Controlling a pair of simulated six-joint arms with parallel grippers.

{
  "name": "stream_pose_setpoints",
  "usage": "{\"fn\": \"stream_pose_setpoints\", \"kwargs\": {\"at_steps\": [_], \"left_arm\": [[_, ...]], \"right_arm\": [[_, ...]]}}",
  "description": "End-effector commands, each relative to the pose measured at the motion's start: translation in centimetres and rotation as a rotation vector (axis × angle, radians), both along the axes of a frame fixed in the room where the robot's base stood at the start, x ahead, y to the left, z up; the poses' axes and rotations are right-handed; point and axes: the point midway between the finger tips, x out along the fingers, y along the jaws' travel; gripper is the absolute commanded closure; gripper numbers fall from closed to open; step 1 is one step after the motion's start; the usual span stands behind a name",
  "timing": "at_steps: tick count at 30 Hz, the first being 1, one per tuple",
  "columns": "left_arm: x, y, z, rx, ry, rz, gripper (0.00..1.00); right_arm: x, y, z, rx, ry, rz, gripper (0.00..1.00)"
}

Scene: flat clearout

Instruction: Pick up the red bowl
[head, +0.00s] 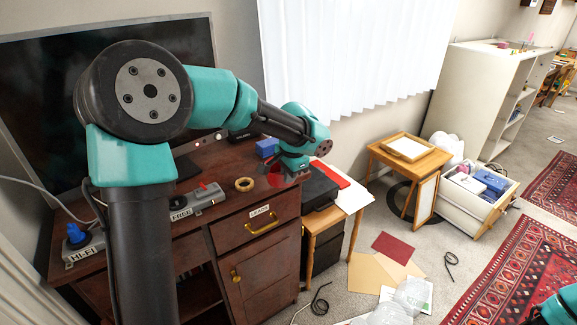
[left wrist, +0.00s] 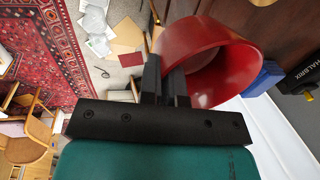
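The red bowl (head: 274,180) shows in the head view as a small red patch at the right end of the dark wooden desk, mostly hidden by my left gripper (head: 292,172). In the left wrist view the bowl (left wrist: 205,42) is large, its opening facing the lower right of the picture. My left gripper (left wrist: 166,82) has its two black fingers close together, with the bowl's wall between them. I cannot tell whether the bowl touches the desk. A teal part of my right arm shows at the lower right of the head view; its gripper is out of frame.
A black case (head: 318,188) stands right of the bowl. A large dark screen (head: 50,100) stands behind. Papers (head: 393,247) lie on the floor.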

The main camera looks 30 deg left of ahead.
Motion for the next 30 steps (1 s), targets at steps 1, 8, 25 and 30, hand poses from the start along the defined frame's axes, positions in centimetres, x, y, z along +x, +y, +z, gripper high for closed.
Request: {"fn": "stream_pose_setpoints", "kwargs": {"at_steps": [1, 8, 25, 30], "left_arm": [[-0.53, -0.32, 0.1, 0.0, 0.0, -0.002, 1.0], [-1.47, -0.85, 0.19, 0.0, -0.001, 0.0, 1.0], [-1.43, -0.83, 0.18, 0.0, -0.001, 0.0, 1.0], [-1.18, -1.05, -0.1, 0.0, 0.0, 0.003, 1.0]], "right_arm": [[0.0, 0.0, 0.0, 0.0, 0.0, 0.0, 0.57], [0.0, 0.0, 0.0, 0.0, 0.0, 0.0, 0.57], [0.0, 0.0, 0.0, 0.0, 0.0, 0.0, 0.57], [0.0, 0.0, 0.0, 0.0, 0.0, 0.0, 0.57]]}}
